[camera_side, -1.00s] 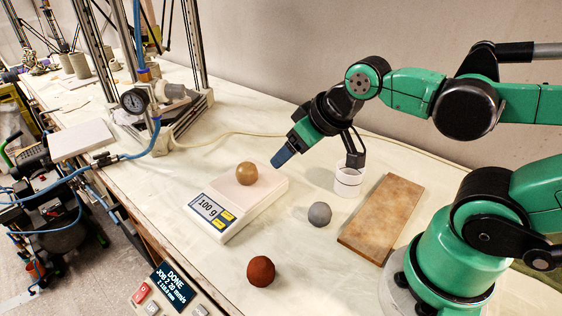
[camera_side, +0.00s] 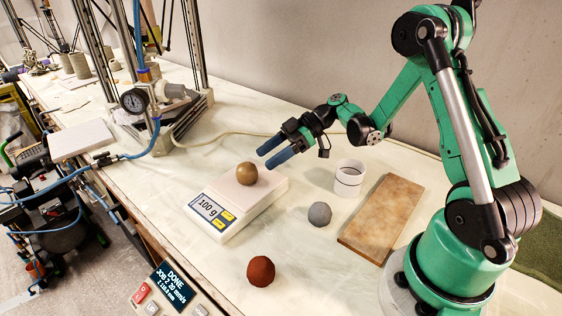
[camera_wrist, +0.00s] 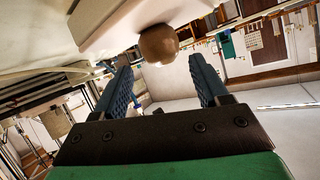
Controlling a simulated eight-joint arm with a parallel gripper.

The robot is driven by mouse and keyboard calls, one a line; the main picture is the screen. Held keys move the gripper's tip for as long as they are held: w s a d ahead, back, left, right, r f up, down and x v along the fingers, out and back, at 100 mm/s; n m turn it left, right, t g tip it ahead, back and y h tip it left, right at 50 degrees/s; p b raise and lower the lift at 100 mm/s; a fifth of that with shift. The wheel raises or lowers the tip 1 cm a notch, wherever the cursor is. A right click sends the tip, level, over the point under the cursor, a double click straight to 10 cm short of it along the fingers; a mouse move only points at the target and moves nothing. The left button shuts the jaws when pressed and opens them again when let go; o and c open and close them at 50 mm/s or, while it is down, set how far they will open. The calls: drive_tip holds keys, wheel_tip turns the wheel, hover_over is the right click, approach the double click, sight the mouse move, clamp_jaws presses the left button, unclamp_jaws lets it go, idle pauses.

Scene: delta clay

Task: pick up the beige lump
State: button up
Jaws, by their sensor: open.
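The beige lump (camera_side: 246,173) is a tan-brown ball resting on the pan of a white scale (camera_side: 262,192), whose display reads 100 g. My gripper (camera_side: 268,156) is in the side view just right of the lump, with its two blue fingers spread and pointing left toward it. It is empty and apart from the lump. In the wrist view the lump (camera_wrist: 159,45) appears beyond the fingertips, between the two blue fingers of my gripper (camera_wrist: 160,75), with the scale edge beside it.
A grey ball (camera_side: 320,214), a red-brown ball (camera_side: 260,271), a white cup (camera_side: 349,178) and a brown board (camera_side: 382,216) lie on the table right and front of the scale. A framed machine with a gauge (camera_side: 134,100) stands behind left. A control box (camera_side: 170,290) sits at the front edge.

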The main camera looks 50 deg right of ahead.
sight(251, 170)
drive_tip(key=shift+d+f+n+y, duration=0.2)
drive_tip(key=shift+f+n+y, duration=0.05)
drive_tip(key=shift+n+y, duration=0.05)
drive_tip(key=shift+a+f, duration=0.1)
drive_tip(key=shift+a, duration=0.05)
drive_tip(key=shift+x, duration=2.6)
clamp_jaws()
